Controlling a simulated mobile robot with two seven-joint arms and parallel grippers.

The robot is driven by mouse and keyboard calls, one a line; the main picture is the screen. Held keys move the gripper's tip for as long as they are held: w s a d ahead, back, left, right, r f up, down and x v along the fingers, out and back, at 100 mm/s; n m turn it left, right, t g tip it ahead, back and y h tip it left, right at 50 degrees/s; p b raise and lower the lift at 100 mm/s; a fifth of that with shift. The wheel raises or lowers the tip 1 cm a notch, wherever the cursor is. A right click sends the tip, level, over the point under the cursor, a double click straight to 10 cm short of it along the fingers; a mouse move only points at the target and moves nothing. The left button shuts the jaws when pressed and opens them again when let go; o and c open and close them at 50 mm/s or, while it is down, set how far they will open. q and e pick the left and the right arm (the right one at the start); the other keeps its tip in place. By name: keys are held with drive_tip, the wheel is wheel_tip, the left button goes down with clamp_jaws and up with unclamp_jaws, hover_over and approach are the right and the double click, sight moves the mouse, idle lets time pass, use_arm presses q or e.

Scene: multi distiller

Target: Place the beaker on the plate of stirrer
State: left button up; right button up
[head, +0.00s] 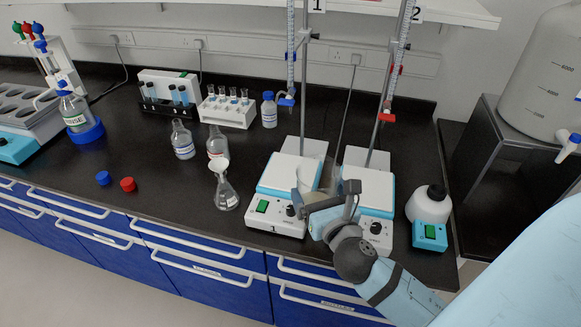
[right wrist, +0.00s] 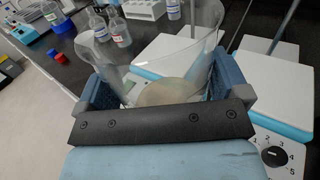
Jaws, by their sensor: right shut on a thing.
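A clear glass beaker (head: 308,177) is at the right side of the white plate of the left stirrer (head: 284,174); I cannot tell whether it touches the plate. My right gripper (head: 322,196) is shut on the beaker from the front. In the right wrist view the beaker (right wrist: 150,62) stands between the two blue finger pads of the gripper (right wrist: 166,92), and a pale round shape shows through its glass. A second stirrer (head: 369,187) with a white plate stands to the right. My left gripper is not in view.
Burette stands (head: 303,80) rise behind both stirrers. A flask with a funnel (head: 225,190) and two bottles stand to the left. A white round vessel on a blue-fronted device (head: 430,207) is at the right. The bench front left holds blue and red caps (head: 127,184).

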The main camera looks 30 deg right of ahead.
drive_tip(key=shift+f+p+x, duration=0.15)
drive_tip(key=shift+f+x, duration=0.5)
drive_tip(key=shift+x, duration=2.3)
drive_tip(key=shift+f+p+x, duration=0.15)
drive_tip(key=shift+f+x, duration=0.45)
drive_tip(key=shift+x, duration=2.35)
drive_tip(key=shift+f+p+x, duration=0.15)
drive_tip(key=shift+f+x, duration=0.5)
drive_tip(key=shift+x, duration=2.25)
drive_tip(key=shift+f, duration=0.15)
drive_tip(key=o, duration=0.8)
drive_tip(key=shift+a, duration=0.1)
drive_tip(key=shift+s, duration=0.25)
drive_tip(key=v, duration=0.7)
drive_tip(key=b+v, duration=0.1)
drive_tip(key=v, duration=0.3)
drive_tip(key=shift+s+r, duration=0.25)
